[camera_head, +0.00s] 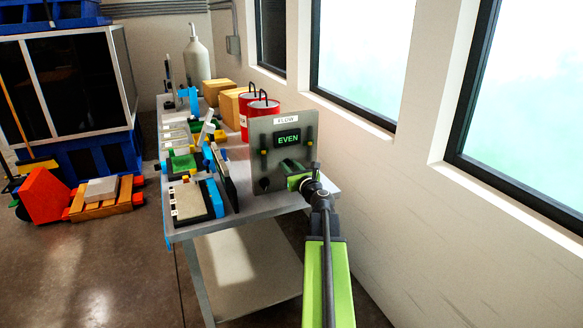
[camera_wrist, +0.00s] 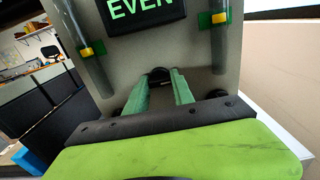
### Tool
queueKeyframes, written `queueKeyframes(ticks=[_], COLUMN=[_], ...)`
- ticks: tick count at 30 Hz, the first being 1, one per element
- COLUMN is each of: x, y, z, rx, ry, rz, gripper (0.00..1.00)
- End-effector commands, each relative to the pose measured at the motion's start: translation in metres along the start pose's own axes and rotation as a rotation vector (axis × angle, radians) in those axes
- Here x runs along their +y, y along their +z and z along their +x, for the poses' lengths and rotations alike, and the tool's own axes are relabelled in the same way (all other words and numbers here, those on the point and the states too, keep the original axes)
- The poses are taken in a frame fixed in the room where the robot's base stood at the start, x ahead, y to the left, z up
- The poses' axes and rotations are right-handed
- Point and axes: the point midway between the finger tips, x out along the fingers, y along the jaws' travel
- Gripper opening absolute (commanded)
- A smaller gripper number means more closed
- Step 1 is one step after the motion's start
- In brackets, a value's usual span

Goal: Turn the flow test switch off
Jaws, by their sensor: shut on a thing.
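A grey upright panel (camera_head: 268,139) with a "FLOW" label stands at the near right end of the bench. Its display (camera_head: 287,138) reads "EVEN" in green, and it also shows in the wrist view (camera_wrist: 143,10). My gripper (camera_head: 290,166) is at the lower middle of the panel front. In the wrist view its green fingers (camera_wrist: 161,84) are shut on a small dark switch (camera_wrist: 160,73), mostly hidden between them. I cannot read the switch's position. A dark knob (camera_head: 263,184) sits at the panel's lower left.
Two tubes with yellow and green clips flank the display. Trays (camera_head: 188,200) and small parts crowd the bench (camera_head: 262,208) to the left. Red cans (camera_head: 263,109) stand behind the panel. The windowed wall is close on the right.

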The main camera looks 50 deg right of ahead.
Motion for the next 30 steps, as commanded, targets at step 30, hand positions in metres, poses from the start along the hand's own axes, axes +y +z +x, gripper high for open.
queueKeyframes(ticks=[30], x=[-0.0025], y=[-0.0003], z=[-0.0015], rx=[0.001], ry=[-0.003], rz=[-0.48], gripper=[0.0])
